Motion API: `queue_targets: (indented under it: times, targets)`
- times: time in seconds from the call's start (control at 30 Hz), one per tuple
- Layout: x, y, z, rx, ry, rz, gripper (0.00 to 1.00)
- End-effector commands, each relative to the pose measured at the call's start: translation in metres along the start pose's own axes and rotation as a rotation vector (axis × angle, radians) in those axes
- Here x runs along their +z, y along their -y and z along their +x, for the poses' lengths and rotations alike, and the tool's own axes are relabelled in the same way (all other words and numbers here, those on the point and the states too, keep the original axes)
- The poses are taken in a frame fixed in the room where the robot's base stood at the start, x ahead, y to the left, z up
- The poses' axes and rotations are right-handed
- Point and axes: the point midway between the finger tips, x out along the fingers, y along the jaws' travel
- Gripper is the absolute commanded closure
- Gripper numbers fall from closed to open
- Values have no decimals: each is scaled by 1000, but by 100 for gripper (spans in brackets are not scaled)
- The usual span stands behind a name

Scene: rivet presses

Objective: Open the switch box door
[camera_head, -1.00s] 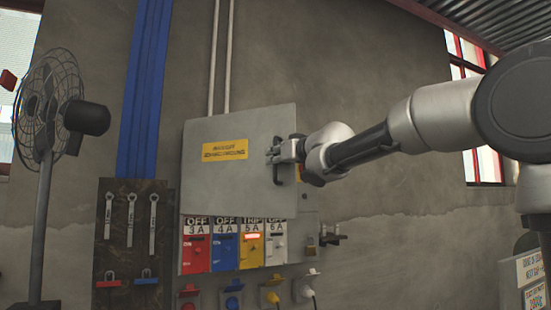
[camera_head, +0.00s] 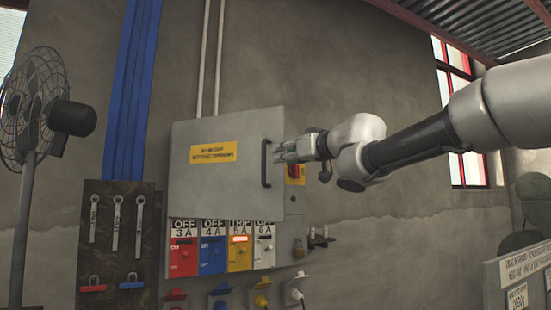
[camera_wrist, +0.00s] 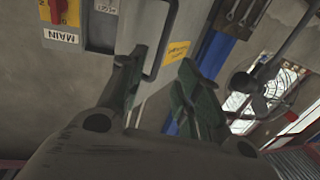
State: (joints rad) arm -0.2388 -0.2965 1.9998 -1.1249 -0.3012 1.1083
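The switch box door (camera_head: 225,180) is a grey panel with a yellow label, and it covers the upper part of the box. Its black vertical handle (camera_head: 265,163) is near the right edge. In the head view my gripper (camera_head: 285,150) is just right of the handle, near the door's edge. In the wrist view my gripper (camera_wrist: 160,82) has its two fingers apart and nothing between the tips is clearly held. The handle (camera_wrist: 166,40) shows beyond the fingers, in line with the gap. I cannot tell whether the door is slightly ajar.
A red and yellow main switch (camera_head: 296,172) sits right of the door. Coloured breaker panels (camera_head: 212,250) and sockets are below. A tool board (camera_head: 115,235) with wrenches and a fan (camera_head: 35,110) stand left.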

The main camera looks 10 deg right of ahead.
Motion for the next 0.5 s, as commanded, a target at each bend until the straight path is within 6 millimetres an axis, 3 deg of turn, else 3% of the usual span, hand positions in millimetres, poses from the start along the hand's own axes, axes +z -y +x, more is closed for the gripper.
queue_targets:
  times: [0.1, 0.37, 0.5]
  targets:
    - [0, 0, -9, 0, 0, 0, 66]
    - [1, 1, -11, -1, 1, -1, 66]
    - [1, -8, -12, 16, 3, 0, 88]
